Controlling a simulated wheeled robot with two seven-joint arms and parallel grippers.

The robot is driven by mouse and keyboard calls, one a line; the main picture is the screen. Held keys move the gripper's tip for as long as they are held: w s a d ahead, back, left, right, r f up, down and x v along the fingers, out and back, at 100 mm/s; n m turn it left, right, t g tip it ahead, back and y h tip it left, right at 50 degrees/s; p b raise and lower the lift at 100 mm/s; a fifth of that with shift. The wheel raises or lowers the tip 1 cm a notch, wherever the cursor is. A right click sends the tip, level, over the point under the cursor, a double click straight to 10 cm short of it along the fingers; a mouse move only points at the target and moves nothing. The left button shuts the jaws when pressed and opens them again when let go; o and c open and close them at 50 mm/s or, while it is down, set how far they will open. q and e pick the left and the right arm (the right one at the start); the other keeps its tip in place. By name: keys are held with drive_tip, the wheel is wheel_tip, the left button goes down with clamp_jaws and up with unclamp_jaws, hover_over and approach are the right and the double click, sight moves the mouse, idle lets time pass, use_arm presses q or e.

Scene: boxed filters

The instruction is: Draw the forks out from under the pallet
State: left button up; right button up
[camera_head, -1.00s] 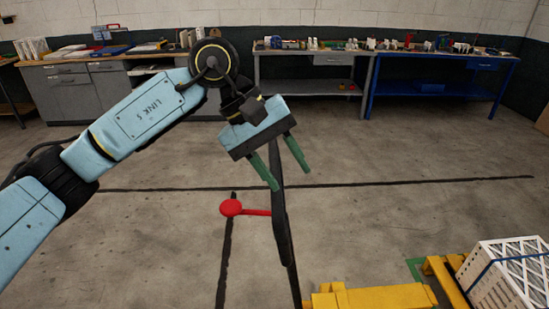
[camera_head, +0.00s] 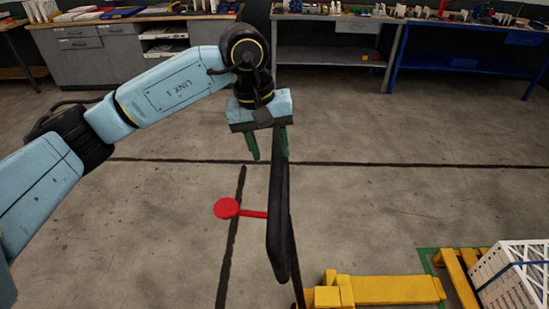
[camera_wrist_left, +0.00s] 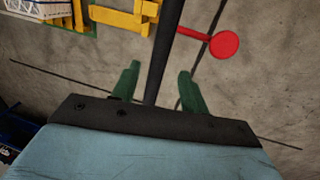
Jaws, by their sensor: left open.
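The yellow pallet jack (camera_head: 335,292) stands at the bottom of the head view. A yellow bar like a fork (camera_head: 395,289) runs right from it towards the yellow pallet (camera_head: 458,280); whether the tips are under it is hidden. The jack's black handle (camera_head: 278,215) rises upright, with a red-knobbed lever (camera_head: 227,208) beside it. My left gripper (camera_head: 268,153) is open, green fingers pointing down at the handle's top. In the left wrist view the handle (camera_wrist_left: 166,45) runs between the fingers (camera_wrist_left: 159,72); I cannot tell whether they touch it. My right gripper is not in view.
A white crate of filters (camera_head: 515,275) sits on the pallet, at the right edge. Green floor marking (camera_head: 428,262) borders the pallet. Grey and blue benches (camera_head: 450,62) line the back wall. The concrete floor between is clear, with black lines.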

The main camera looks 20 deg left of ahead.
sight(275, 166)
use_arm(q)
drive_tip(key=f, duration=0.3)
drive_tip(key=shift+w+d+f, duration=0.1)
drive_tip(key=shift+d+f, duration=0.25)
drive_tip(key=shift+d, duration=0.05)
drive_tip(key=shift+f+p, duration=0.3)
drive_tip(key=shift+f, duration=0.1)
drive_tip(key=shift+d, duration=0.1)
clamp_jaws()
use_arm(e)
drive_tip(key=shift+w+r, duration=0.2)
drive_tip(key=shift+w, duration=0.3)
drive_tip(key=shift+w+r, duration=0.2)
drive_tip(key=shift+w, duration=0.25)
